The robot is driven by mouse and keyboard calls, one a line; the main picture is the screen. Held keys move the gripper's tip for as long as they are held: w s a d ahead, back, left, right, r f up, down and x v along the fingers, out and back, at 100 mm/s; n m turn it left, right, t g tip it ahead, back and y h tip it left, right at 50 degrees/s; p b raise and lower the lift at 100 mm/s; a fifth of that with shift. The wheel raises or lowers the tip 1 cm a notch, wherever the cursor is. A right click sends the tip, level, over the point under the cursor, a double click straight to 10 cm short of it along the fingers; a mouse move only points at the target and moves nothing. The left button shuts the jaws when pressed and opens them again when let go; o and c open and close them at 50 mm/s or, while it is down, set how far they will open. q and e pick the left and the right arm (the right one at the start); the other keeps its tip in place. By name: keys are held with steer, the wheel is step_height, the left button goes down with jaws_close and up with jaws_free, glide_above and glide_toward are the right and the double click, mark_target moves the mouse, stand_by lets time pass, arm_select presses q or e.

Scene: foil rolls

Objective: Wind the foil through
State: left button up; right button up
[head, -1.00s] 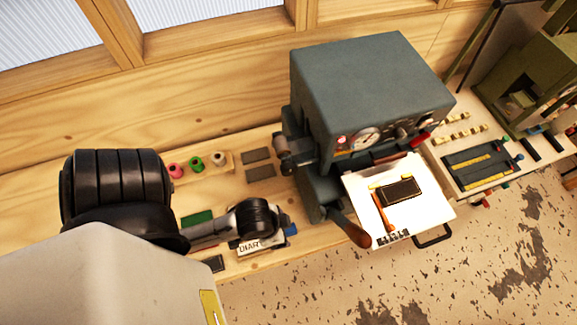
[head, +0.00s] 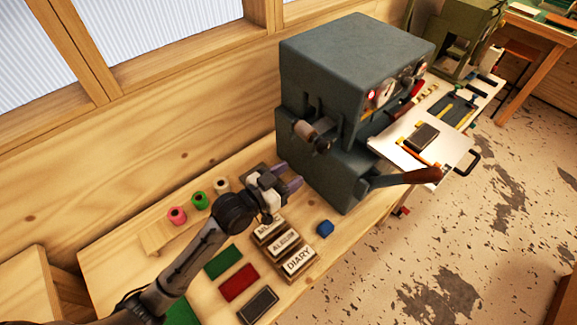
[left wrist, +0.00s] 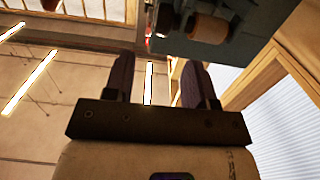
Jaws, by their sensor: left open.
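A blue-grey press (head: 350,60) stands at the back of the bench. A brownish foil roll (head: 303,130) sits on a holder on its left side, and it also shows at the top of the left wrist view (left wrist: 210,28). Pink (head: 177,215), green (head: 200,200) and whitish (head: 222,184) rolls stand in a row on a wooden rack. My left gripper (head: 289,177) is open with nothing between its fingers, below and left of the foil roll, near the press's lower left side. Its fingers show in the left wrist view (left wrist: 160,82). My right gripper is out of view.
A brown-handled lever (head: 420,176) sticks out at the press's front. A white plate (head: 395,150) holds a dark block. Lettered blocks (head: 298,260), a blue piece (head: 325,228) and green, red and dark pads (head: 239,282) lie on the bench near my left arm.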

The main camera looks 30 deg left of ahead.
mark_target(319, 150)
arm_select(q)
steer(key=shift+t, duration=0.3)
steer(key=x, duration=0.7)
steer(key=r+x, duration=0.1)
steer(key=x, duration=0.3)
steer(key=shift+w+a, duration=0.1)
steer(key=shift+w, duration=0.3)
steer(key=shift+x, duration=1)
steer(key=shift+f, duration=0.1)
steer(key=shift+c, duration=0.4)
